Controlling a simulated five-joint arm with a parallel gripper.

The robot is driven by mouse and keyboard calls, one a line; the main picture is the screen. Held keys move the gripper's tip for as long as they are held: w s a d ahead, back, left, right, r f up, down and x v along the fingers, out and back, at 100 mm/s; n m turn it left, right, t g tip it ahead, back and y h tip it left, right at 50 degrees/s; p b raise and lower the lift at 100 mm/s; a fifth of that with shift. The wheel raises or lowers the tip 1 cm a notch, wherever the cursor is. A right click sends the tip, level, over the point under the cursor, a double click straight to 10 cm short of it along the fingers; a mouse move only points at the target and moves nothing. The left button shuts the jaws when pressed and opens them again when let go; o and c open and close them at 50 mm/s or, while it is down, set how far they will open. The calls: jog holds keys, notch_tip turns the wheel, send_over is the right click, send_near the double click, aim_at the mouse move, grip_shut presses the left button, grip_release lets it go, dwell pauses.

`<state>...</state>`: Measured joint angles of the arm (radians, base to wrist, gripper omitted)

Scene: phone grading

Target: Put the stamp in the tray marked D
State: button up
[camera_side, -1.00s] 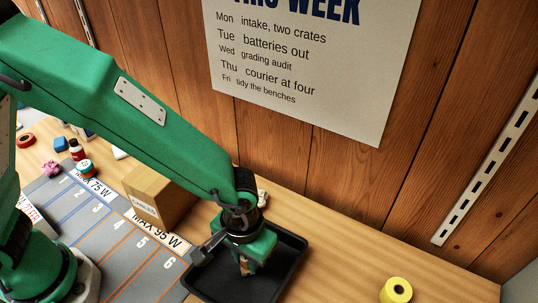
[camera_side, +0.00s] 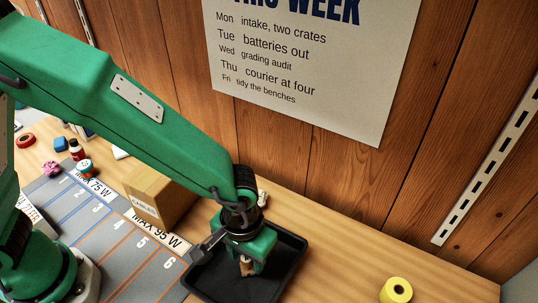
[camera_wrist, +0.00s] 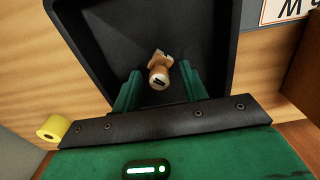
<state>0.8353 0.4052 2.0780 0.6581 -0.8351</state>
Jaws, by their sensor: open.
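The stamp (camera_side: 247,268) has a light wooden handle and stands or leans inside the black tray (camera_side: 291,262); I cannot tell whether it is fully upright. In the wrist view the stamp (camera_wrist: 160,72) shows the round end of its handle, with a dark mark on it, between my fingertips. My gripper (camera_wrist: 157,82) is open, low in the tray, with a finger on each side of the stamp. The tray also shows in the wrist view (camera_wrist: 77,38). No letter on the tray can be seen.
A cardboard box (camera_side: 157,195) stands left of the tray, by a grey mat with numbered lanes (camera_side: 105,240). A yellow tape roll (camera_side: 396,290) lies at the right. Several small objects sit at the far left.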

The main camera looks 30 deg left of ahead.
notch_tip(320, 180, up, 12)
jog(key=shift+f, duration=0.25)
dwell(0.3)
jog(key=shift+a, duration=0.15)
dwell(0.4)
jog(key=w+a+r+t+h, duration=0.1)
jog(key=a+r, duration=0.3)
jog(key=a, duration=0.3)
jog(key=w+a+r+t, duration=0.1)
jog(key=a+r, duration=0.2)
jog(key=a, duration=0.5)
jog(key=s+a+r+t, duration=0.1)
jog(key=s+a, duration=0.2)
jog(key=a, duration=0.4)
jog(key=s+a+r+t+y, duration=0.1)
jog(key=s+a+t, duration=0.1)
jog(key=a, duration=0.4)
jog(key=shift+s+a+r+t, duration=0.25)
jog(key=shift+s+a+t, duration=0.05)
jog(key=shift+s+a, duration=0.15)
